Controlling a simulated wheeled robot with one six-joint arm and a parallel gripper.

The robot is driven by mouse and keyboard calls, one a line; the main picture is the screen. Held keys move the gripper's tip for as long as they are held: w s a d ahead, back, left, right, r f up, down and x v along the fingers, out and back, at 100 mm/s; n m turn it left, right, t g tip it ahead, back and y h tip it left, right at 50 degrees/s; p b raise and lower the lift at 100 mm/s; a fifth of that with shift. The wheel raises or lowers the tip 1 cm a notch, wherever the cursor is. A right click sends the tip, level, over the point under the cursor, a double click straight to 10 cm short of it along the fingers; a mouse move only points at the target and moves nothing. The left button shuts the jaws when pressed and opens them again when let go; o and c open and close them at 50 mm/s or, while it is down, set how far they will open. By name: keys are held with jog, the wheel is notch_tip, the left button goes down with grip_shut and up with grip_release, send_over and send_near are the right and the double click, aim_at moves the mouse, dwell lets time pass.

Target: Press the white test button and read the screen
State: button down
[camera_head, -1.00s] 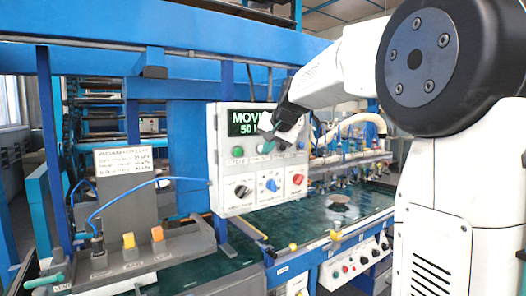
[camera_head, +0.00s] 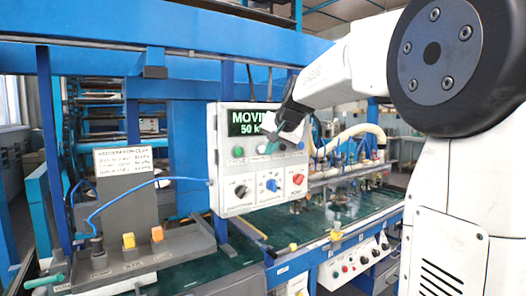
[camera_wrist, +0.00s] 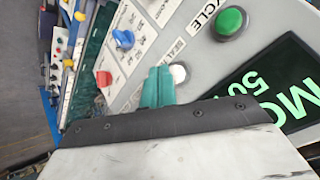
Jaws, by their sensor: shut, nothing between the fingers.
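The grey control box (camera_head: 254,205) faces me with a dark screen (camera_head: 243,118) at its top. The screen's green text reads "MOVI…" and "50 k…", with its right end hidden behind my gripper (camera_head: 274,146). My gripper is shut and empty, in front of the box's button row. In the wrist view the green fingertips (camera_wrist: 158,86) lie just beside the white button (camera_wrist: 179,73) and overlap its edge. I cannot tell if they touch it. The screen (camera_wrist: 280,82) there shows "MO" and "50", cut off.
A green button (camera_head: 238,152) sits left on the box. A blue hose (camera_head: 130,188) runs to a grey clamp block at left. Machine fittings stand at right.

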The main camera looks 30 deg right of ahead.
jog(key=s, duration=0.5)
dwell(0.3)
jog(key=shift+s, duration=0.1)
dwell(0.3)
jog(key=s+a+f+n+g, duration=0.2)
jog(key=s+a+f, duration=0.4)
jog(key=s, duration=0.5)
jog(key=s+a+f+n+g, duration=0.3)
jog(key=s+a+f, duration=0.3)
jog(key=s+f, duration=0.2)
jog(key=s+a+f+n+g, duration=0.2)
jog(key=s+a+f, duration=0.4)
jog(key=s, duration=0.7)
jog(key=shift+s+a+f+n+g+y, duration=0.35)
jog(key=shift+a+f+n, duration=0.1)
jog(key=shift+n, duration=0.15)
dwell(2.9)
